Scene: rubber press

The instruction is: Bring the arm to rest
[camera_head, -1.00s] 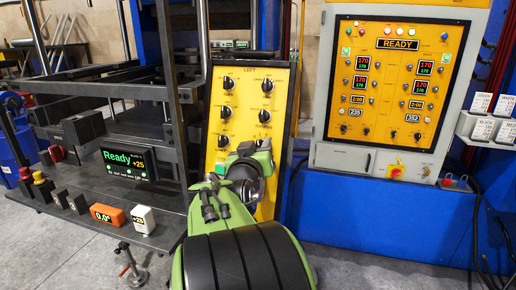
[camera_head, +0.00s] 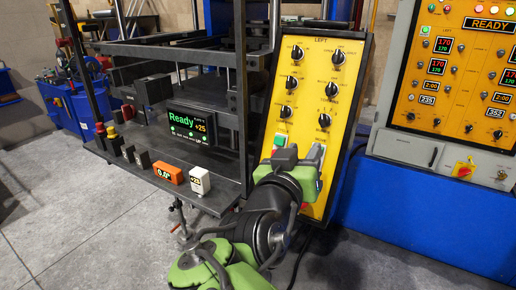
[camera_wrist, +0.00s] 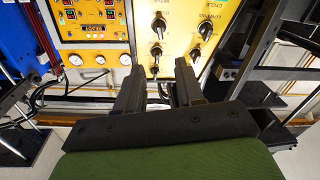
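My green and dark arm rises from the bottom of the head view. My gripper (camera_head: 300,158) is in front of the lower part of the yellow LEFT control panel (camera_head: 309,108). In the wrist view my gripper (camera_wrist: 159,78) shows two dark fingers apart, with nothing between them. The panel's black knobs (camera_wrist: 158,28) lie beyond the fingertips. Whether the fingers touch the panel cannot be told. A green button (camera_head: 279,140) shows just above the left finger in the head view.
A dark press table (camera_head: 215,200) left of the arm carries a Ready display (camera_head: 192,125), an orange block (camera_head: 168,172) and a white block (camera_head: 200,181). A larger yellow READY panel (camera_head: 455,75) stands at right. Grey floor (camera_head: 80,225) is clear at lower left.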

